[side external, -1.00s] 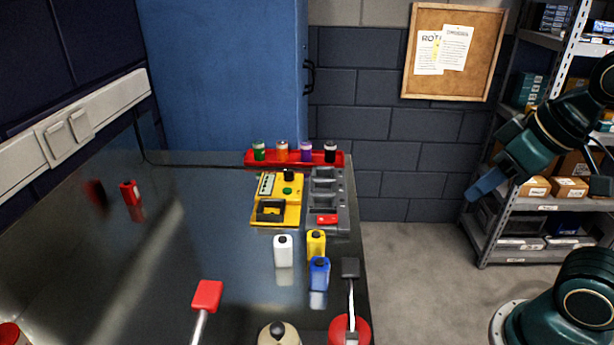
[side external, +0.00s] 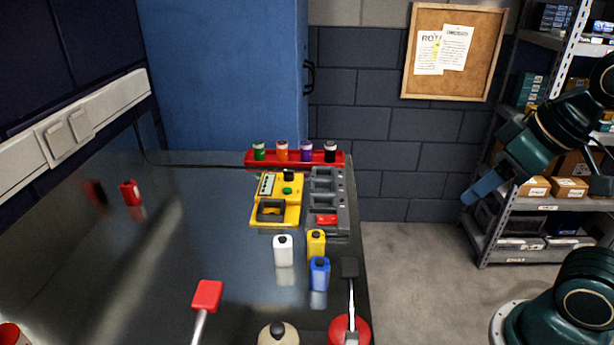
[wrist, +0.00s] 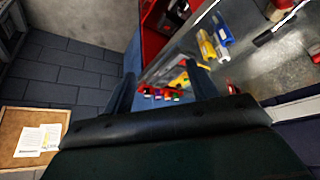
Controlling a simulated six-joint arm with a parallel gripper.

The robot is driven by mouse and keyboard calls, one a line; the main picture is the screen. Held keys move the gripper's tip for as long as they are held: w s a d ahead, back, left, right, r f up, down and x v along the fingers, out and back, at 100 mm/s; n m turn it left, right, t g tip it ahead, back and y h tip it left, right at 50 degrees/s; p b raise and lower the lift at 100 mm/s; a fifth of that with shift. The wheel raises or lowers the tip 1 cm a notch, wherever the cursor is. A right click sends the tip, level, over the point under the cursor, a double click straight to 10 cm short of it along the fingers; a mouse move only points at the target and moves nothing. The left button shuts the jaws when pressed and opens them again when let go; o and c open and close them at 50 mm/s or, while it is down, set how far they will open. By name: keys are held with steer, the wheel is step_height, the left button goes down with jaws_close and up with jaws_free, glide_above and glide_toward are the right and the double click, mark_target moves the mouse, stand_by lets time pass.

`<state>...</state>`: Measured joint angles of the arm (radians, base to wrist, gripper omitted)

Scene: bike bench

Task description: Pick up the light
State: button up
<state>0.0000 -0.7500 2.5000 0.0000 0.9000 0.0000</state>
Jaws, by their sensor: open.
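I cannot tell for sure which thing is the light. A small red block (side external: 327,219) sits in the front slot of a grey multi-slot dock (side external: 343,200) on the bench. Another small red thing with a dark top (side external: 131,193) stands alone at the bench's left. White (side external: 283,251), yellow (side external: 316,243) and blue (side external: 319,273) dark-capped containers stand upright near the right edge. My gripper (side external: 482,188) is in the air right of the bench, well apart from all of these. In the wrist view its fingers (wrist: 162,88) are spread with nothing held between them.
A yellow device (side external: 290,188) sits left of the dock, with a red tray (side external: 250,158) of several jars behind. Red-ended tools (side external: 207,296) lie at the front. The bench's left middle is mostly clear. Metal shelves (side external: 530,208) stand behind my arm.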

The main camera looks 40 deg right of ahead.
steer(key=shift+w, duration=0.1)
steer(key=m+g+y, duration=0.5)
steer(key=m+g, duration=0.1)
steer(key=m, duration=1.1)
glide_above(317, 233)
steer(key=d, duration=0.5)
steer(key=f, duration=0.4)
steer(key=shift+w, duration=0.2)
steer(key=shift+h, duration=0.3)
steer(key=shift+x, duration=4.25)
steer(key=shift+f, duration=0.15)
steer(key=shift+x, duration=2.45)
